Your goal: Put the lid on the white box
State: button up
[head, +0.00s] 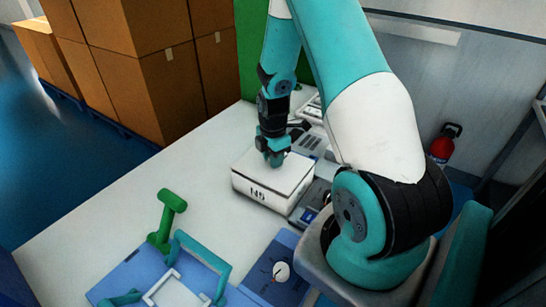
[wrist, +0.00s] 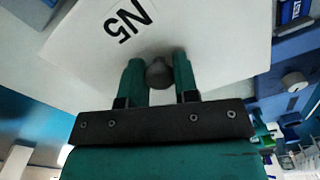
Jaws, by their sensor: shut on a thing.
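The white box (head: 247,190) stands on the white table with a black "N5" mark on its front side. The flat white lid (head: 297,168) is level over the box top, and its edges roughly line up with the box. I cannot tell if it is fully seated. My gripper (head: 274,160) points down at the lid's middle. In the wrist view, my gripper (wrist: 160,75) is shut on the lid's round grey knob (wrist: 159,74). The white lid (wrist: 215,35) fills much of that view, with an "N5" label. The inside of the box is hidden.
A grey device (head: 309,205) stands close to the box's right side. A green stand (head: 168,215) and a blue tray with teal handles (head: 200,252) are at the front. Cardboard boxes (head: 160,75) stand behind the table. The table left of the box is clear.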

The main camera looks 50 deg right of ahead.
jog(key=shift+f+b, duration=0.3)
jog(key=shift+f, duration=0.15)
dwell(0.3)
dwell(0.3)
jog(key=o, duration=1)
jog(key=shift+r, duration=0.1)
jog(key=shift+r+p, duration=2.95)
jog(key=shift+r, duration=0.5)
